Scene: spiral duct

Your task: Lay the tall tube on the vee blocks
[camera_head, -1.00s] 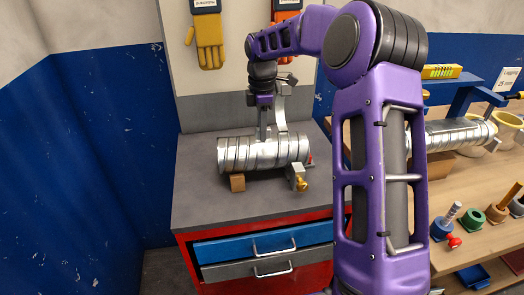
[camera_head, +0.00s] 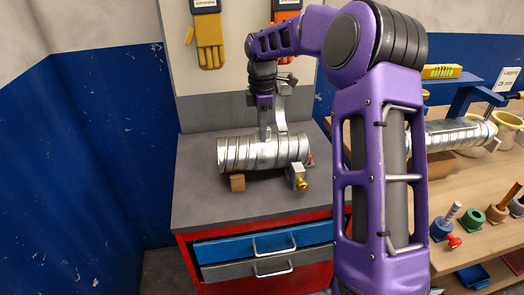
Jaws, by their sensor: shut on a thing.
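A silver spiral tube (camera_head: 240,155) lies level on its side above the grey cabinet top. Whether the tube's weight rests on the block cannot be told.
A metal fitting with a brass knob (camera_head: 301,184) stands at the tube's right end. A grey bracket (camera_head: 281,110) rises behind the tube. Another silver duct (camera_head: 455,133) lies over the wooden bench at right. The cabinet top's front left (camera_head: 200,205) is clear.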

